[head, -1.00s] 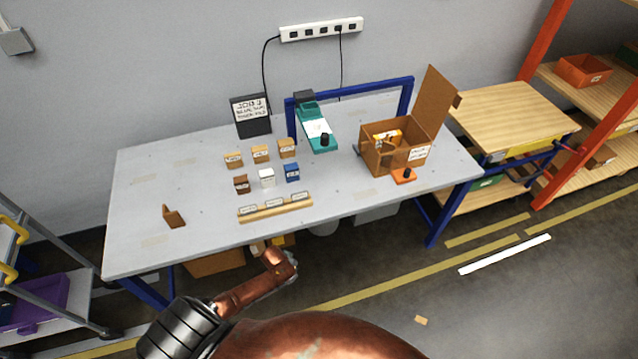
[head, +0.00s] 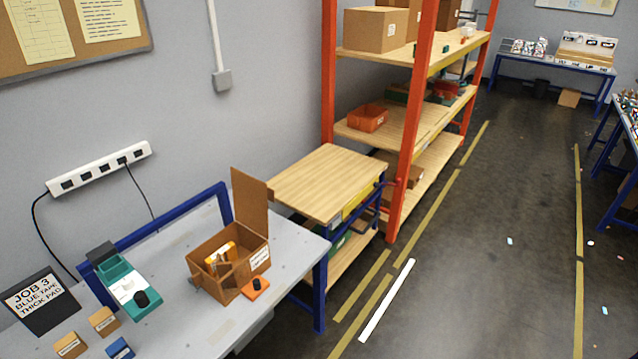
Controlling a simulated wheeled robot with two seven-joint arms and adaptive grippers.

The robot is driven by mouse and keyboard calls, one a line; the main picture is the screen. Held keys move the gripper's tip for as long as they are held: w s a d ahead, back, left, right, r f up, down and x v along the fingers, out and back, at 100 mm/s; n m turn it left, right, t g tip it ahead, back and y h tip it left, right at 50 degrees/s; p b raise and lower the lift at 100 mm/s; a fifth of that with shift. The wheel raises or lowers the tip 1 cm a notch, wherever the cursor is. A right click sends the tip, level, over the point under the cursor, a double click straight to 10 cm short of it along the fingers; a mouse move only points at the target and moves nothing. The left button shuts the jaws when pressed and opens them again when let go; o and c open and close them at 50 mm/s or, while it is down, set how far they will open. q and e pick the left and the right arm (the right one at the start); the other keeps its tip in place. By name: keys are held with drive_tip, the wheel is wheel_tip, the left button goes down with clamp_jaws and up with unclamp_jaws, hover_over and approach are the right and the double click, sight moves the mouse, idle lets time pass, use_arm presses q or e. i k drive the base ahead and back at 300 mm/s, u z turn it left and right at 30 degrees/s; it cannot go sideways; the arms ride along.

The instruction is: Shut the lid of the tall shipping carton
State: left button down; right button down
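The brown shipping carton (head: 210,276) stands on the grey table near its right end. Its lid (head: 250,203) is open and stands upright from the carton's right back edge. An orange and white item (head: 221,257) shows inside the carton. A white label is on the carton's front right side. Neither of my grippers is in view, so whether they are open or shut does not show.
The grey table (head: 186,318) also holds a teal and white device (head: 127,286), a black JOB 3 sign (head: 39,302), small boxes (head: 104,321) and an orange piece with a black knob (head: 256,288). A wooden-topped bench (head: 328,181) and orange-framed shelving stand right of it. The aisle floor is mostly clear.

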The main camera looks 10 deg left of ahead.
sight(251, 195)
drive_tip(key=z, duration=0.05)
drive_tip(key=i, duration=0.75)
drive_tip(key=u, duration=0.65)
drive_tip(key=i, duration=0.6)
drive_tip(key=u, duration=0.4)
